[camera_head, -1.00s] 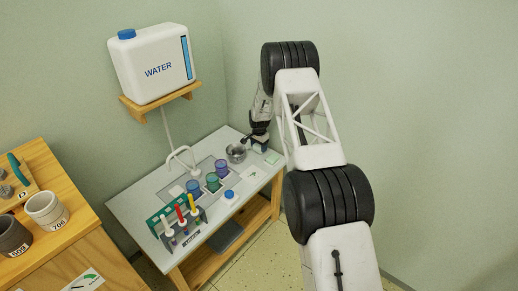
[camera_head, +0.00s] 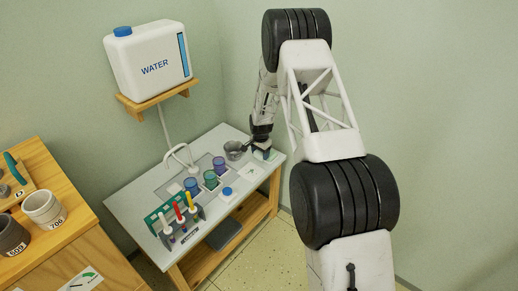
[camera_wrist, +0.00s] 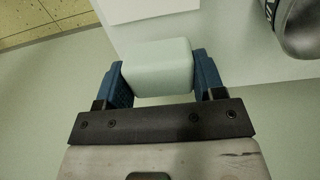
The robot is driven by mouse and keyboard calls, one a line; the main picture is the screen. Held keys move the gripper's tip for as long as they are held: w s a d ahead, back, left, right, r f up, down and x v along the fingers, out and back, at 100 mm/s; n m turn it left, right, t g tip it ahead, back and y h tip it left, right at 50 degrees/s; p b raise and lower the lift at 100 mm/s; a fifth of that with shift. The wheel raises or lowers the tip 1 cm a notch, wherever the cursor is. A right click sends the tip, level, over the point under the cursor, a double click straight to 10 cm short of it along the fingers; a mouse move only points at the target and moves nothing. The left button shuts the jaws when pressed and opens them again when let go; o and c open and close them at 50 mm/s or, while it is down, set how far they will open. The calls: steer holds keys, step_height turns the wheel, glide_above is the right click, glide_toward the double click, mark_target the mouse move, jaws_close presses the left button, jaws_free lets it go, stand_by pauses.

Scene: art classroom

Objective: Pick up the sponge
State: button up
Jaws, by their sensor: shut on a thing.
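The sponge, a pale green block with rounded edges (camera_wrist: 157,67), sits between the two blue fingers of my gripper (camera_wrist: 162,78) in the wrist view. The fingers press on its left and right sides. In the head view my gripper (camera_head: 262,150) is at the far right corner of the white table (camera_head: 128,203), just right of a grey metal cup. The sponge is too small and covered to make out clearly there. I cannot tell whether it touches the tabletop.
The metal cup (camera_head: 233,150) stands close by; its side also shows at the wrist view's upper right (camera_wrist: 300,28). Blue and green jars (camera_head: 211,180), a marker rack (camera_head: 180,222) and a thin tap (camera_head: 180,155) stand further left. A white card (camera_head: 250,172) lies in front.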

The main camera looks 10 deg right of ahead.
steer(key=shift+s+d+r, duration=0.1)
steer(key=shift+s+r, duration=0.05)
steer(key=shift+s, duration=1.05)
steer(key=shift+s+d+r, duration=0.1)
steer(key=shift+s, duration=1.05)
steer(key=shift+o, duration=1.1)
steer(key=shift+c, duration=0.5)
steer(key=a+r, duration=0.1)
steer(key=w+a+r, duration=0.1)
steer(key=a+r, duration=0.1)
steer(key=shift+w+r, duration=0.4)
steer(key=shift+f, duration=0.1)
